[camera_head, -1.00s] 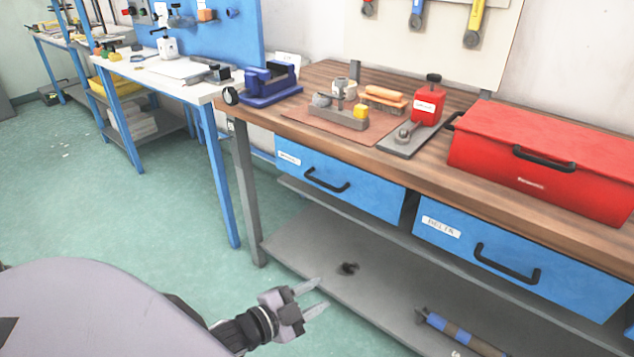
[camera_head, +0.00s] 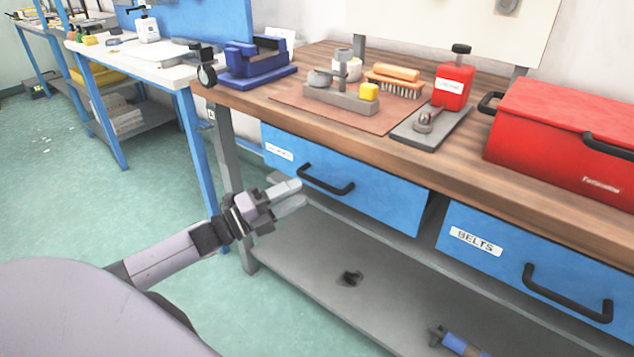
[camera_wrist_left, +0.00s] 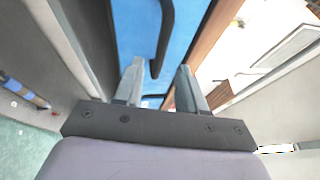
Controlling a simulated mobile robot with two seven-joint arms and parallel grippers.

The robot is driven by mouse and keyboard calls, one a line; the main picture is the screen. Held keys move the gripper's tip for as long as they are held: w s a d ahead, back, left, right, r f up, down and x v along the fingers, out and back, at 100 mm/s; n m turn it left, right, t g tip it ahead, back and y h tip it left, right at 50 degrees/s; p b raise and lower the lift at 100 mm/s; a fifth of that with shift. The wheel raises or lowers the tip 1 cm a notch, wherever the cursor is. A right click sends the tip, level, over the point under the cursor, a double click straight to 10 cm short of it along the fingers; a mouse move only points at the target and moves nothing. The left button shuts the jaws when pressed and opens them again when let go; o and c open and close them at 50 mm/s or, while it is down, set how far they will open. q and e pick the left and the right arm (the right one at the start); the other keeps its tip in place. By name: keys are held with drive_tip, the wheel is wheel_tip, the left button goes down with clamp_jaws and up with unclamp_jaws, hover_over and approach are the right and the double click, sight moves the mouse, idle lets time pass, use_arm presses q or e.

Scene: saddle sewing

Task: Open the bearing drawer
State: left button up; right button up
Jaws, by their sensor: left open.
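The left blue drawer (camera_head: 385,197) under the wooden bench top has a small white label (camera_head: 279,151), too small to read surely, and a black bar handle (camera_head: 326,181). The drawer front sits flush under the bench and looks shut. My left gripper (camera_head: 290,193) is open and empty, in front of the drawer, just left of and below the handle in the head view. In the left wrist view the open fingers (camera_wrist_left: 158,88) point at the blue front, with the black handle (camera_wrist_left: 163,38) beyond them, apart from them. My right gripper is not in view.
A second blue drawer (camera_head: 480,262), labelled BELTS, is to the right with its own handle. A grey lower shelf (camera_head: 310,270) lies below. The wooden bench top (camera_head: 420,165) overhangs the drawers and carries a red toolbox (camera_head: 560,135) and a blue vise (camera_head: 250,65).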

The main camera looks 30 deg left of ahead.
sight(318, 180)
use_arm(q)
drive_tip(key=shift+x, duration=3.25)
clamp_jaws()
